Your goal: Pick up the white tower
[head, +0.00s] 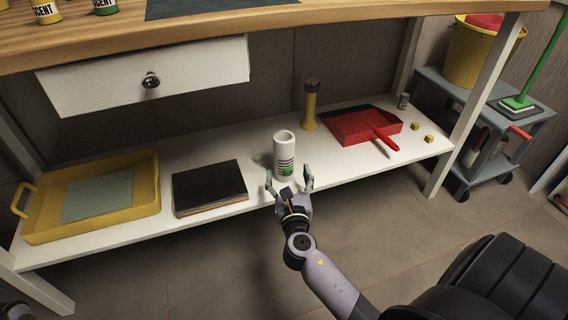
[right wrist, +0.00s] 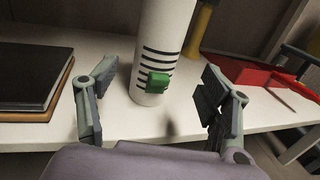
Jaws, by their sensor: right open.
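The white tower (head: 284,150) is an upright white cylinder with black stripes and a green patch low on its side. It stands on the white lower shelf near its front edge. It also shows in the right wrist view (right wrist: 160,50), where its top is cut off. My right gripper (head: 290,184) is open and empty, just in front of the tower's base. In the right wrist view my right gripper's fingers (right wrist: 157,90) are spread to either side of the tower, seemingly without touching it. My left gripper is not clearly in view.
On the shelf (head: 240,217), a dark book (head: 209,187) lies left of the tower, beyond it a yellow tray (head: 150,205). A yellow brush (head: 310,108) stands behind; a red dustpan (head: 360,126) lies to the right. A drawer (head: 200,75) hangs above the left side.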

